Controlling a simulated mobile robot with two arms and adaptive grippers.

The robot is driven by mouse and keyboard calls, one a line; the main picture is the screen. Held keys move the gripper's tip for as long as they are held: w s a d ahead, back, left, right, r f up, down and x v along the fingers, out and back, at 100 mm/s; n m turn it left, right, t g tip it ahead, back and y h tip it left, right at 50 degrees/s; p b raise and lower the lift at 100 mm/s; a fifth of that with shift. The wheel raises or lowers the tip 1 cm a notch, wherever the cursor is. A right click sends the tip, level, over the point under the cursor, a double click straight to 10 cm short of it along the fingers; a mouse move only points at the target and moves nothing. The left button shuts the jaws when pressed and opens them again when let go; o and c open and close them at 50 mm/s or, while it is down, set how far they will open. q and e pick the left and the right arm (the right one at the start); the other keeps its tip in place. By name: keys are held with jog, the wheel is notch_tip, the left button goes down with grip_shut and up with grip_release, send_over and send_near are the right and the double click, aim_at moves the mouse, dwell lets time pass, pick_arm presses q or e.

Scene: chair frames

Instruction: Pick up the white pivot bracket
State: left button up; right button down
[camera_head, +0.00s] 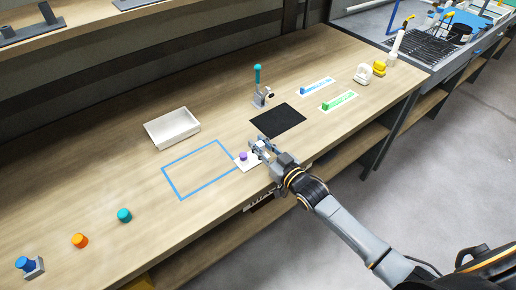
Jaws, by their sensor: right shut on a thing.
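My right gripper (257,149) is low over the front edge of the workbench, shut on a small pale part. The grip hides most of this part, and I cannot tell for sure if it is the white pivot bracket. A white plate (245,166) with a purple knob (243,156) lies right beside the fingertips. A white bracket-like piece (363,73) stands at the far right of the bench, apart from the gripper, next to a yellow piece (379,68). My left gripper is not in view.
A blue-outlined square (181,193) is empty, with a white tray (172,140) behind it. A black mat (278,121), a teal-topped lever (258,75) and blue (316,86) and green (338,102) pieces lie beyond. Orange (80,240) and teal (124,215) knobs stand lower left.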

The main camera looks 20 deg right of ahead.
aim_at(260, 144)
jog(key=shift+r, duration=0.4)
notch_tip(260, 144, up, 2)
jog(key=shift+r, duration=0.15)
jog(key=s+a+r+b, duration=0.1)
jog(key=s+a+r, duration=0.8)
jog(key=a+r, duration=0.15)
jog(key=s+d+f+m+t+h, duration=0.1)
jog(key=s+d+f+m+h, duration=0.15)
jog(key=s+d, duration=0.4)
jog(key=s+d+f+m+h, duration=0.2)
jog(key=s+d+h, duration=0.25)
jog(key=s, duration=0.25)
jog(key=w+a+r+n+y, duration=0.2)
jog(key=w+a+y, duration=0.1)
jog(key=w+a, duration=0.2)
jog(key=w+a+r+n+g+y, duration=0.1)
jog(key=w+a+n+y, duration=0.1)
jog(key=w+a+y, duration=0.2)
jog(key=x, duration=0.5)
jog(key=shift+a+r, duration=0.35)
jog(key=shift+r, duration=0.05)
jog(key=shift+n, duration=0.25)
